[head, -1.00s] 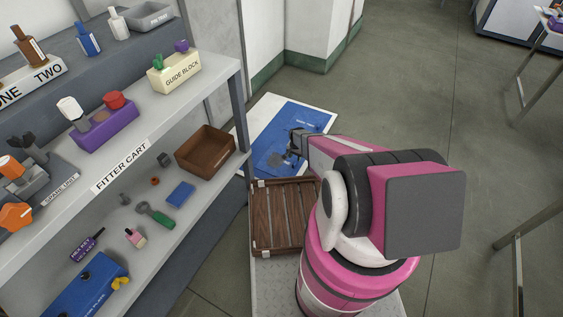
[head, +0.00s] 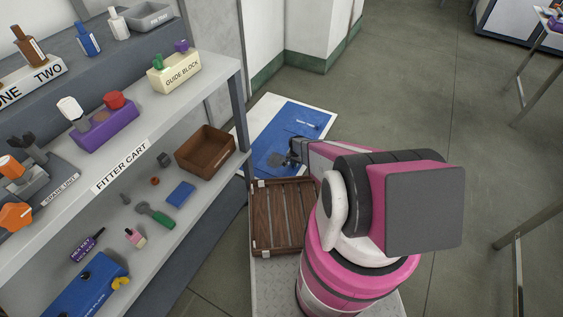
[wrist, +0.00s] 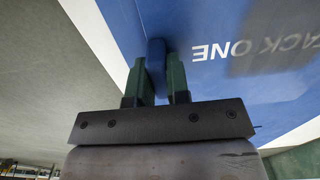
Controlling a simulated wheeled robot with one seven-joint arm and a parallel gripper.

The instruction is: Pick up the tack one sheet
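The tack one sheet (head: 300,125) is a flat blue panel on a white-bordered board beyond the slatted wooden tray. In the wrist view its blue face (wrist: 215,20) carries the words "TACK ONE", upside down. My gripper (head: 291,152) is at the panel's near side in the head view. In the wrist view, my gripper's green fingers (wrist: 158,75) stand on either side of a small blue tab (wrist: 156,55) in front of the blue face. Hardly any gap shows beside the tab, but I cannot tell whether the fingers press on it.
The slatted wooden tray (head: 283,184) lies just this side of the sheet. A shelf cart on the left holds a brown bin (head: 205,150), a guide block (head: 175,72) and several small tools.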

